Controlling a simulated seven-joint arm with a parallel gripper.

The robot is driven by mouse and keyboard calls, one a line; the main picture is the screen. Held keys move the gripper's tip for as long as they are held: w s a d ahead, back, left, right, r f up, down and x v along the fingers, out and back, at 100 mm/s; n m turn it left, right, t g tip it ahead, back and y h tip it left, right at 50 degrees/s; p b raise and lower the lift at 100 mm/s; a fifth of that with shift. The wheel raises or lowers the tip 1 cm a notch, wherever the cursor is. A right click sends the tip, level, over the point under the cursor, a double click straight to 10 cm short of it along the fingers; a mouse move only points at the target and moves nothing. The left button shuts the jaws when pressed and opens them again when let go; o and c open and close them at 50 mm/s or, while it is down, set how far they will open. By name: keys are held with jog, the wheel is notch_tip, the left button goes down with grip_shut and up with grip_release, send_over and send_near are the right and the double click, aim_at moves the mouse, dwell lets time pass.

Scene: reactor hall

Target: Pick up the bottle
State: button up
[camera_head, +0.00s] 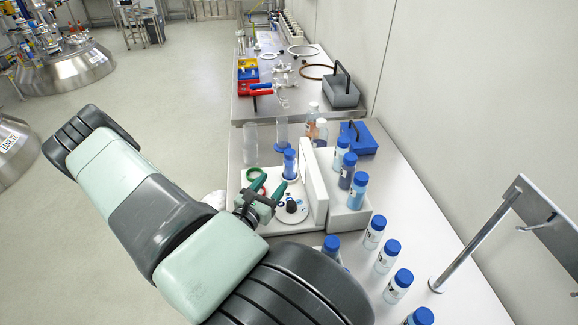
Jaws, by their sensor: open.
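Several blue-capped bottles are in view, and I cannot tell which one the task means. One bottle (290,170) stands upright on a white base, just beyond my gripper (266,190). My gripper is open, low over the base and apart from that bottle, with nothing visible between its fingers. Three bottles stand upright in a white holder to the right, the nearest of them (355,194) being pale blue. A row of clear labelled bottles, one of them (374,235) at the far end, stands at the front right. Another bottle (331,247) is partly hidden behind my arm.
A white upright panel (314,180) stands between the base and the holder (347,219). A round disc with a black knob (291,207) lies by my gripper. A blue box (360,139), clear cylinders (250,145) and a metal post (475,244) stand nearby.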

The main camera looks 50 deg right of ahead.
aim_at(287, 166)
jog(key=shift+s+d+f+n, duration=0.1)
jog(key=shift+f+n, duration=0.2)
jog(key=shift+f, duration=0.2)
jog(key=shift+d+f+t, duration=0.1)
jog(key=shift+d+t, duration=0.2)
jog(key=shift+d, duration=0.1)
jog(key=x, duration=1)
jog(key=shift+w+a+f, duration=0.1)
jog(key=shift+w+f, duration=0.15)
jog(key=shift+c, duration=0.5)
